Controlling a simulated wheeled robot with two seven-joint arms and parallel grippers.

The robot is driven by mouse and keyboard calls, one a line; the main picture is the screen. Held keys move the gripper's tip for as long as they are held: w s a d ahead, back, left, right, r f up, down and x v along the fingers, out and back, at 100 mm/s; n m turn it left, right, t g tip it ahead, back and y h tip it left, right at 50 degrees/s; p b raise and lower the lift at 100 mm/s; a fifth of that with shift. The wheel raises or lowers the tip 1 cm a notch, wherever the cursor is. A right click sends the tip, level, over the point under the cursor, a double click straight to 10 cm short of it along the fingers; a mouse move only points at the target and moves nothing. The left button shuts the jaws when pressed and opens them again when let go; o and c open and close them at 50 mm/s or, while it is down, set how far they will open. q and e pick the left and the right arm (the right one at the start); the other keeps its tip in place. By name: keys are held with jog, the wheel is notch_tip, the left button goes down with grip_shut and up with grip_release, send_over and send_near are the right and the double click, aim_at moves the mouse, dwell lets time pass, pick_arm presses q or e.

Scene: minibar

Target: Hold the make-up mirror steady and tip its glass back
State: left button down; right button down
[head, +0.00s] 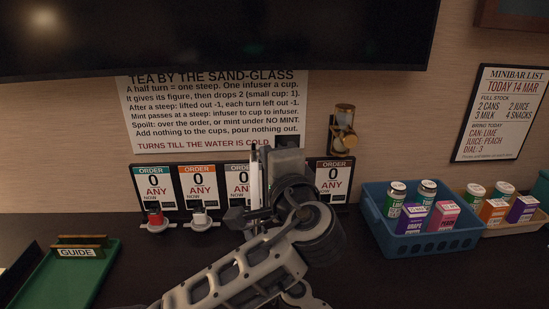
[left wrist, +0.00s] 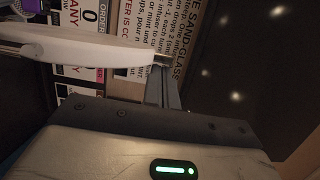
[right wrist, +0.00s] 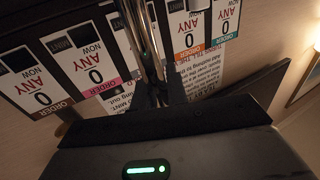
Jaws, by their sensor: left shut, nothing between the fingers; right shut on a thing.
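The make-up mirror (head: 254,180) shows nearly edge-on in the head view as a narrow pale upright strip in front of the order cards. Its glass face is hidden. In the right wrist view the mirror's chrome stem (right wrist: 143,40) runs between my fingers, and my right gripper (right wrist: 157,92) is shut on it. In the head view my right gripper (head: 266,205) is partly hidden by its own arm. In the left wrist view the mirror's white rim (left wrist: 85,47) reaches to the tips of my left gripper (left wrist: 163,66), which is shut and empty; I cannot tell whether they touch.
Order cards (head: 198,185) stand behind, with small cups (head: 157,222) before them. A blue basket (head: 425,238) of cans and cartons stands right; a green tray (head: 95,262) lies left. A sand-glass (head: 342,128) is on the wall. The counter before the basket is clear.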

pick_arm(q)
jog(key=shift+a+r+n, duration=0.1)
jog(key=shift+a+n, duration=0.35)
jog(key=shift+n, duration=0.25)
jog(key=shift+a+n+g, duration=0.4)
jog(key=shift+a+n, duration=0.15)
jog(key=shift+n, duration=0.05)
jog(key=shift+a+n+h, duration=0.5)
jog(key=shift+a+n, duration=1)
jog(key=shift+a, duration=0.25)
jog(key=shift+f, duration=0.2)
jog(key=v, duration=0.7)
jog(key=shift+s+r, duration=0.2)
jog(key=shift+s, duration=0.05)
jog(key=shift+d, duration=0.1)
